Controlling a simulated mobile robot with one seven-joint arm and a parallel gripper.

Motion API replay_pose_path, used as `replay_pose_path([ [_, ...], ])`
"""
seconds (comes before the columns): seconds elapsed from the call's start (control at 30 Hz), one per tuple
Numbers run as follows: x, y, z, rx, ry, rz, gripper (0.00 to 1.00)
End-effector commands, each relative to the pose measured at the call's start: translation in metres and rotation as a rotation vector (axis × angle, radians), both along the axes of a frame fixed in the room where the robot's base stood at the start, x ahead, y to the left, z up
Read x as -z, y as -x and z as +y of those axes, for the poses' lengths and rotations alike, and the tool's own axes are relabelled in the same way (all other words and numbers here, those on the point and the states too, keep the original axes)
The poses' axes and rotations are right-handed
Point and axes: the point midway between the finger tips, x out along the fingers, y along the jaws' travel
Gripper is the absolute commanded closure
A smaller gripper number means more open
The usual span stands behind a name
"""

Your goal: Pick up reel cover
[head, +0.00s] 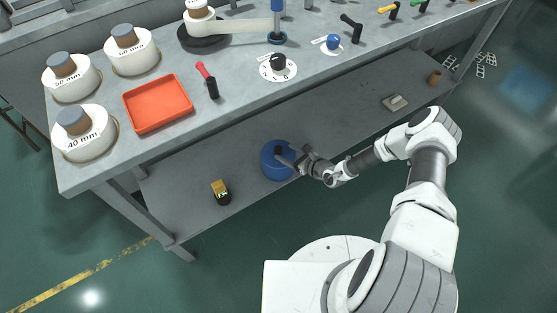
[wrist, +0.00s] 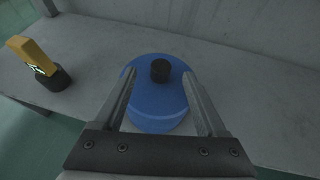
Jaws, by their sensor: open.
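The reel cover looks to be the blue round piece (head: 270,168) with a black knob on top, on the lower shelf under the bench. In the wrist view the blue cover (wrist: 157,108) fills the middle, with its black knob (wrist: 160,70) upright. My gripper (head: 289,156) is at the cover's right side in the head view. In the wrist view my gripper (wrist: 159,80) is open, one finger on each side, with the knob between the fingertips. I cannot tell whether the fingers touch the cover. Part of the cover is hidden behind the gripper in the head view.
A black and yellow item (head: 220,192) stands on the lower shelf (head: 330,125) to the left. A small grey block (head: 395,103) lies farther right. The bench top (head: 235,110) overhangs the shelf and holds an orange tray (head: 157,103), white reels and knobs. The shelf between is clear.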

Motion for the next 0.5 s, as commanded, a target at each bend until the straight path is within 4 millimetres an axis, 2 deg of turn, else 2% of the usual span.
replay_pose_path([
  [0.17, 0.007, -0.007, 0.007, 0.000, 0.000, 0.001, 0.26],
  [0.33, 0.023, -0.021, 0.020, -0.001, 0.000, 0.000, 0.26],
  [0.5, 0.030, -0.034, 0.033, -0.002, -0.001, 0.001, 0.26],
])
